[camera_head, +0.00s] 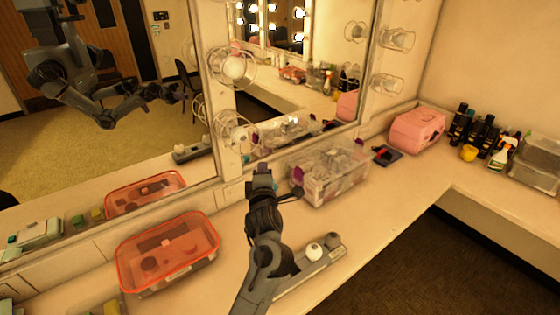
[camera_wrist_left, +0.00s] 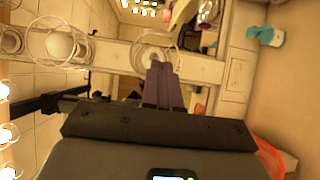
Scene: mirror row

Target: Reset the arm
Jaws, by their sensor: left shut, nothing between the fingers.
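My left gripper (camera_head: 262,178) is in the middle of the head view, above the counter and in front of the mirror frame. Its fingers are together and hold nothing. In the left wrist view its dark fingers (camera_wrist_left: 163,84) are closed side by side, pointing toward the mirror frame and its bulbs. My right gripper is not directly in view. A reflection of my arms and body shows in the left mirror.
An orange-lidded box (camera_head: 168,252) stands left of my arm. A clear bin (camera_head: 328,172) is close at right of the gripper. A grey strip with white knobs (camera_head: 314,252) lies beside my forearm. A pink case (camera_head: 416,130) and bottles stand farther right. Bulbs (camera_head: 240,138) jut from the frame.

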